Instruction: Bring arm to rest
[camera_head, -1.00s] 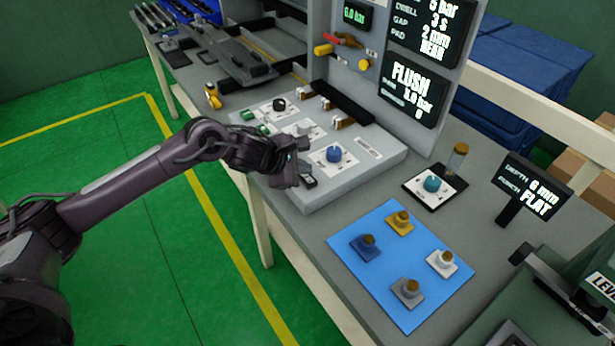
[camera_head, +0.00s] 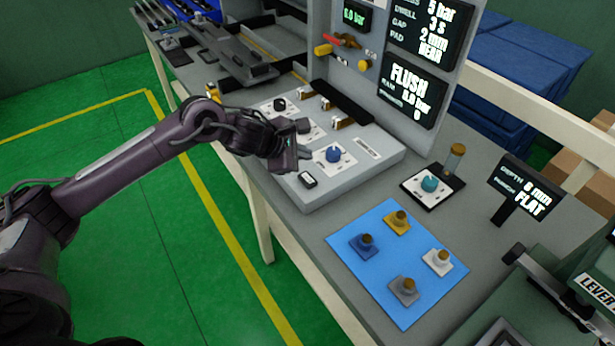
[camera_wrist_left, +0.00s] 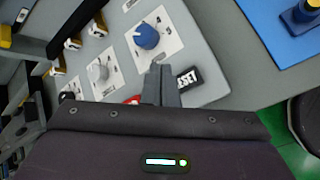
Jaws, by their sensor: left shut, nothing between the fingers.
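My left gripper (camera_head: 304,152) is above the front part of the grey control panel (camera_head: 345,190), close to the left of a blue knob (camera_head: 333,154). Its fingers are closed together with nothing between them. In the left wrist view the closed fingers (camera_wrist_left: 161,84) lie below the blue knob (camera_wrist_left: 146,37) and left of a small black label (camera_wrist_left: 187,78). The gripper looks clear of the knob. The black label (camera_head: 307,180) also shows on the panel in the head view. My right gripper is not in view.
A blue mat (camera_head: 375,290) with several knobbed pieces lies right of the panel. A teal knob (camera_head: 429,184) on a plate, a sign (camera_head: 527,187) and a green machine (camera_head: 590,290) stand farther right. Upright displays (camera_head: 412,92) rise behind the panel. Green floor (camera_head: 140,250) is open at left.

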